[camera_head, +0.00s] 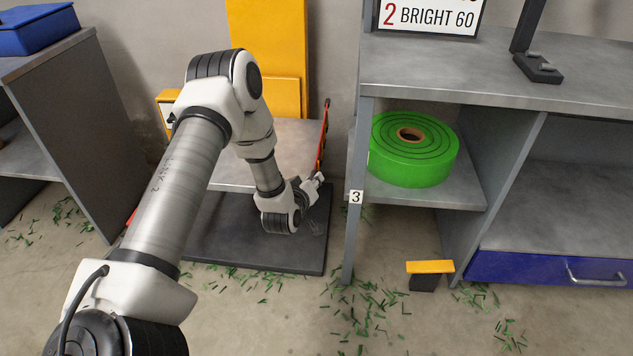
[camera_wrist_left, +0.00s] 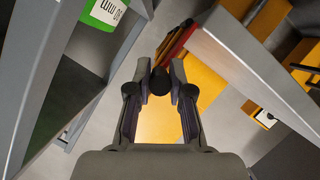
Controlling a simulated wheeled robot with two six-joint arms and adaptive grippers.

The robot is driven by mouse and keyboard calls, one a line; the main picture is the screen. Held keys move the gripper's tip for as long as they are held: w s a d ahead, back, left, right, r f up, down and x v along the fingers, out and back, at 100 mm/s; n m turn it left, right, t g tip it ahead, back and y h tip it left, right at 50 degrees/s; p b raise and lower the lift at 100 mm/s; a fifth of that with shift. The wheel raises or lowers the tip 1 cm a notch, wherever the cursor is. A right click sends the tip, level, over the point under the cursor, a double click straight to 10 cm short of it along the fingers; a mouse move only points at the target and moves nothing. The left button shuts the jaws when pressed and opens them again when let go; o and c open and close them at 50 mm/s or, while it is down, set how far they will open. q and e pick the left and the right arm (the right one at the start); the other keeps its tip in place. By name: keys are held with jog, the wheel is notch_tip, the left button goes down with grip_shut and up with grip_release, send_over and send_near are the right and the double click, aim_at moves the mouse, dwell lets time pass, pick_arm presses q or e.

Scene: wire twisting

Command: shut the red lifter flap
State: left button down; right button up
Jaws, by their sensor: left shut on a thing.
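The red lifter flap (camera_head: 322,140) shows nearly edge-on in the head view, standing up at the right side of the lifter's grey platform (camera_head: 285,145). In the left wrist view the flap (camera_wrist_left: 177,45) is a narrow red strip behind the fingers. My left gripper (camera_head: 312,185) is low at the flap's near end. In the left wrist view its fingertips (camera_wrist_left: 160,78) are closed around a dark round handle (camera_wrist_left: 160,84) that appears to belong to the flap. The exact joint between handle and flap is hidden. My right gripper is not in view.
The lifter's yellow column (camera_head: 268,40) stands behind the platform. A grey shelf post (camera_head: 356,235) is close to the right, with a green roll (camera_head: 412,150) on its shelf. A dark base plate (camera_head: 225,240) lies below. Green scraps (camera_head: 370,300) litter the floor.

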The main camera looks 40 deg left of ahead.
pick_arm(q)
jog(key=shift+a, duration=0.1)
dwell(0.4)
jog(key=c, duration=1.3)
grip_release()
jog(key=v, duration=1.2)
jog(key=shift+s+a+f, duration=0.1)
